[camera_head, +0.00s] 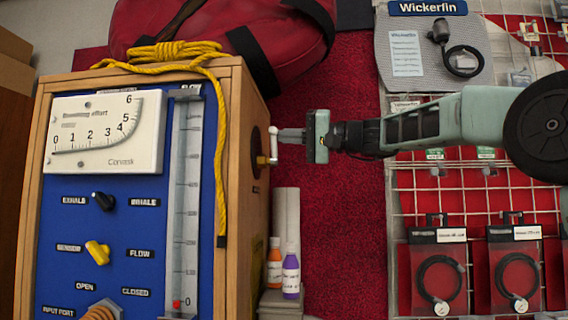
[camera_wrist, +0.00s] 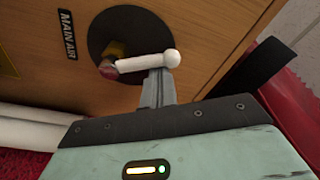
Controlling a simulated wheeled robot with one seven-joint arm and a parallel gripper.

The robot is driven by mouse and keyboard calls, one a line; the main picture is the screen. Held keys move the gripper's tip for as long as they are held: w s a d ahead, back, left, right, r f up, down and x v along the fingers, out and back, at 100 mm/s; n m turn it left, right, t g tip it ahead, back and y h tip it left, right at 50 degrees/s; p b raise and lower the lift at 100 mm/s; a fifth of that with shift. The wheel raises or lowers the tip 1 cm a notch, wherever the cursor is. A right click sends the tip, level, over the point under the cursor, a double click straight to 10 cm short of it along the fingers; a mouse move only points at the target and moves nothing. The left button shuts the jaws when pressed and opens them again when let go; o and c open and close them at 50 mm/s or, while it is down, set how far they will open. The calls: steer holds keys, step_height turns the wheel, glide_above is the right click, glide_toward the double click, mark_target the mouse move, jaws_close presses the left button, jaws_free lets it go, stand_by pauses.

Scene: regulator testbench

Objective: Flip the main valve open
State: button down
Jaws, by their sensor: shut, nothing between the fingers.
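The main valve is on the right wooden side of the testbench. In the wrist view its white lever handle (camera_wrist: 148,62) runs from a brass and red hub (camera_wrist: 110,62) on a dark round plate (camera_wrist: 128,30), beside a "MAIN AIR" label (camera_wrist: 68,33). In the head view the lever (camera_head: 273,145) looks upright, with the brass part (camera_head: 262,160) at its lower end. My gripper (camera_head: 282,134) reaches in from the right. Its fingers (camera_wrist: 158,82) are shut, with tips at the lever and apparently touching it. The tips are partly hidden behind the lever.
The testbench (camera_head: 240,200) has a blue front panel with knobs and a gauge. A yellow rope (camera_head: 219,150) hangs over its edge. A red bag (camera_head: 225,40) lies on top. Bottles (camera_head: 290,277) and white rolls (camera_head: 286,215) stand below my gripper. A wire rack (camera_head: 470,200) is at right.

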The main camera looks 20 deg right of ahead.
steer(key=s+f+n+b, duration=0.1)
steer(key=n+b, duration=0.2)
steer(key=b, duration=0.1)
steer(key=s+a+n+y+b, duration=0.1)
steer(key=n+b, duration=0.2)
steer(key=b, duration=0.2)
steer(key=s+f+n+g+b, duration=0.1)
steer(key=n+b, duration=0.3)
steer(key=b, duration=0.1)
steer(key=shift+s+a+f+y, duration=0.2)
steer(key=shift+f+y, duration=0.1)
steer(key=b+v, duration=0.5)
steer(key=v, duration=1.2)
steer(key=shift+d+r, duration=0.15)
steer(key=shift+d, duration=0.05)
steer(key=shift+d, duration=0.1)
